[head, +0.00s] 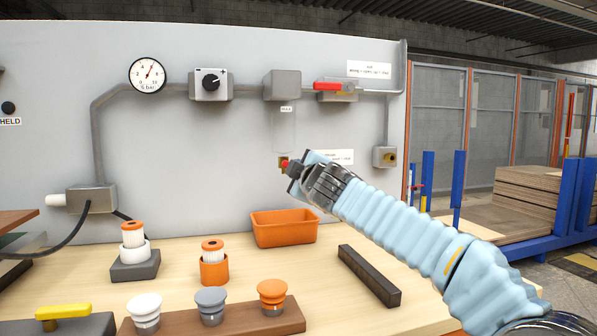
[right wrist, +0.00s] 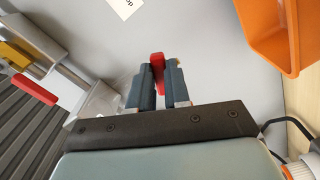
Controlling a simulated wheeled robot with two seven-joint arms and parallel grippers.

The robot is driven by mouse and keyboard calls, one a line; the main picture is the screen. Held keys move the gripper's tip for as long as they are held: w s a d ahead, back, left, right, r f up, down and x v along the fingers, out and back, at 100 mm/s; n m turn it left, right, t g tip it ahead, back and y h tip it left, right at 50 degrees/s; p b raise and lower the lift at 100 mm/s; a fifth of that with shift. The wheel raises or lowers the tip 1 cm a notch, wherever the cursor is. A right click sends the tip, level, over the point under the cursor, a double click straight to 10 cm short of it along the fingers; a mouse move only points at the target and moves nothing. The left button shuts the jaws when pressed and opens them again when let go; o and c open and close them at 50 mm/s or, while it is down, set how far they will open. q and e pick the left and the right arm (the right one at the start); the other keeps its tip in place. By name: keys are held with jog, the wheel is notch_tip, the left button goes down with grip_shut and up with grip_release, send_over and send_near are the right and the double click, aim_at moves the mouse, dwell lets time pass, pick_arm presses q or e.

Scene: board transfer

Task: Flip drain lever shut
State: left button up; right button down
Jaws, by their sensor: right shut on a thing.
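The small red drain lever (head: 285,164) sits on a brass fitting below the clear bowl (head: 284,125) on the grey panel. My right gripper (head: 291,168) reaches it from the lower right, and its fingers hide part of the lever. In the right wrist view, the red lever (right wrist: 157,62) stands between the two dark fingertips of my right gripper (right wrist: 159,80), which are shut on it. A bit of brass (right wrist: 178,63) shows just behind the right finger. The lever's exact angle is hard to tell. My left gripper is not in view.
A larger red lever (head: 328,87) is on the pipe above right. An orange bin (head: 284,229) stands on the bench below my right gripper. A dark bar (head: 368,276) lies under my right arm. Orange, white and grey parts stand on the bench's left and front.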

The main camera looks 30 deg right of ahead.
jog(key=n, duration=0.2)
jog(key=r+n+p, duration=0.1)
jog(key=n, duration=0.2)
jog(key=shift+n, duration=0.3)
jog(key=c, duration=1.1)
grip_release()
jog(key=shift+d, duration=0.1)
